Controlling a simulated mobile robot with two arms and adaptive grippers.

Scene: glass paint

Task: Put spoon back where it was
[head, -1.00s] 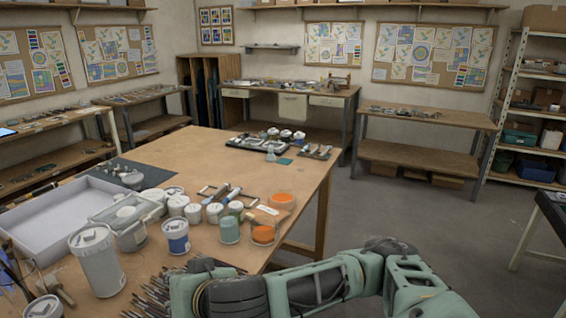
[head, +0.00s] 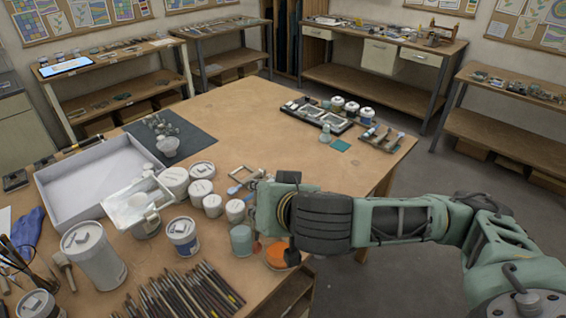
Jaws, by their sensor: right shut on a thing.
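My right gripper (head: 273,242) reaches in from the right and points down over the paint jars at the table's right front. It is closed, and what it holds is mostly hidden behind its own body; I take it to be the spoon, but no spoon shape shows clearly. An orange paint jar (head: 276,262) stands just below the gripper, partly covered by it. A teal jar (head: 241,241) stands directly to its left. I cannot tell whether the gripper touches either jar. My left gripper is not in view.
White jars (head: 213,205), a blue-labelled jar (head: 183,238) and a clear container (head: 137,208) crowd the left. Many brushes (head: 185,295) lie at the front. A grey tray (head: 61,205) is farther left. The table's middle (head: 240,120) is clear.

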